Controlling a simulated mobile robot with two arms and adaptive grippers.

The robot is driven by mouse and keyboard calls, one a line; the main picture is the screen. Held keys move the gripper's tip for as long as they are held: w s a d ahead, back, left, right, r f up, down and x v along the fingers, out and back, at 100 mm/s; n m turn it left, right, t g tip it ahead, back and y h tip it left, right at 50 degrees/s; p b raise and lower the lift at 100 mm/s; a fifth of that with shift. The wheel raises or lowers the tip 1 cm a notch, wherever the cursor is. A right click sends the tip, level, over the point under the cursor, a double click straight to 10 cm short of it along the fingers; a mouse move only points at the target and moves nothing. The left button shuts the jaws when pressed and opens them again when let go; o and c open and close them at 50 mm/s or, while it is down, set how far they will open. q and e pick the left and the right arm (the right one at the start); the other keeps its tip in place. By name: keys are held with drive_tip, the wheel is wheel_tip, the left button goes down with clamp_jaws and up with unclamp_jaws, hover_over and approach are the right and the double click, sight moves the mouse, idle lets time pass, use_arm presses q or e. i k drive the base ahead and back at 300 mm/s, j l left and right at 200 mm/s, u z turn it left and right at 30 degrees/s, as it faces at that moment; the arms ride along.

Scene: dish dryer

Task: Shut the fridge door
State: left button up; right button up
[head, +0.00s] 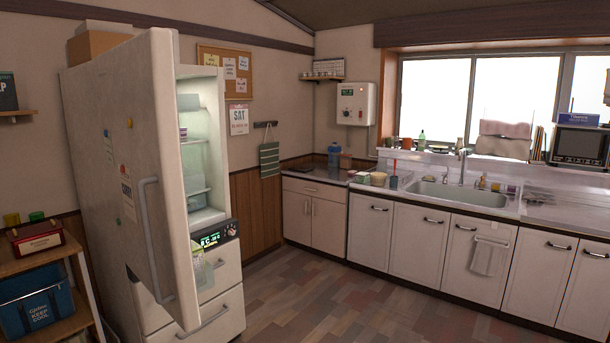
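The white fridge door (108,150) stands partly open at the left of the head view, its outer face with magnets toward me. A grey vertical handle (150,240) is on it. Behind the door's edge, the lit fridge interior (205,145) shows shelves and a few items. The fridge's control panel (219,237) and lower drawers (222,300) show below the opening and look shut. Much of the interior is hidden by the door. Neither of my grippers is in view.
A wooden shelf (40,258) with a red box (37,238) and a blue crate (38,300) stands left of the fridge. White counter cabinets (420,240) with a sink (460,192) run along the right. The tiled floor (320,305) between is clear.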

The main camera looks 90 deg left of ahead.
sight(135, 88)
drive_tip(key=u, duration=3.8)
